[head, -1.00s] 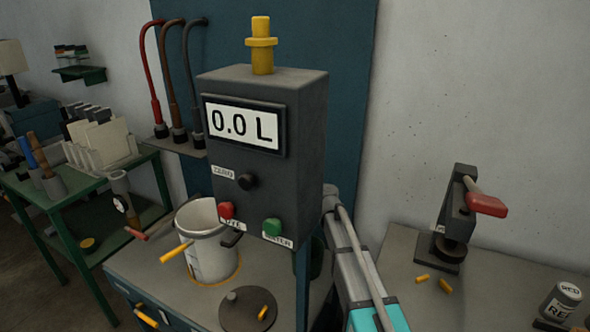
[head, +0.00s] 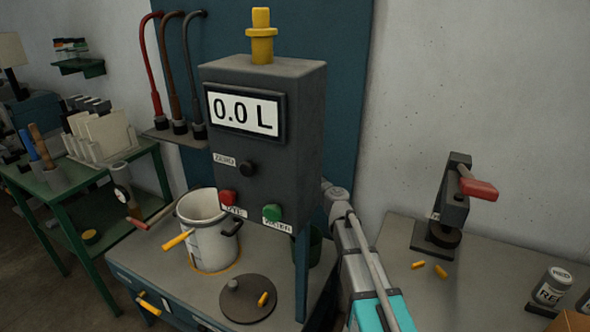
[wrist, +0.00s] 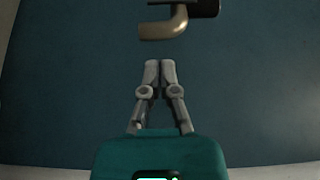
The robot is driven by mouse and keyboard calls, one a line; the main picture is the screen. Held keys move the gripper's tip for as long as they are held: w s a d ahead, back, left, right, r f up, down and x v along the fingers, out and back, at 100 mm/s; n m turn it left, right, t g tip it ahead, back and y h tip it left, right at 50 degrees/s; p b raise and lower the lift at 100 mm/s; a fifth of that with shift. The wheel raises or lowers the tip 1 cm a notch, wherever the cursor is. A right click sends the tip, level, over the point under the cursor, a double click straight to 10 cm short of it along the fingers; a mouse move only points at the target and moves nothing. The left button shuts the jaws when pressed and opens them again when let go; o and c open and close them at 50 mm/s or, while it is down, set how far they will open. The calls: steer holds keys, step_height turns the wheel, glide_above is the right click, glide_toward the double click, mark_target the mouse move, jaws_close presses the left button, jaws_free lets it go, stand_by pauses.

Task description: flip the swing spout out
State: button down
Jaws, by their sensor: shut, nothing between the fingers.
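The swing spout appears to be the curved brass-coloured pipe (wrist: 165,28) at the top of the wrist view, with its bent end toward the left. It joins a dark part (wrist: 205,8) cut off by the top edge. My gripper (wrist: 160,65) is shut and empty, its tips a little below the pipe in the picture and apart from it. In the head view the gripper is hidden behind the grey dispenser box (head: 262,110), which reads 0.0 L. I cannot make out the spout there.
A white pot (head: 212,250) with a yellow handle stands on the bench below the box, beside a dark round lid (head: 247,305). A press with a red handle (head: 478,187) stands on the right bench. The blue panel (head: 350,60) is behind the box.

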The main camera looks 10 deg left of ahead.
steer(key=shift+s+d, duration=0.4)
steer(key=shift+s, duration=0.45)
steer(key=w+d+r+n+g+y+p, duration=0.1)
steer(key=w+d+n+g+y, duration=0.2)
steer(key=w+d, duration=0.4)
steer(key=shift+w+d+r+n+g+y+p, duration=0.15)
steer(key=shift+d+r+n+g+y+p, duration=0.15)
steer(key=shift+d+g, duration=0.3)
steer(key=shift+a, duration=0.15)
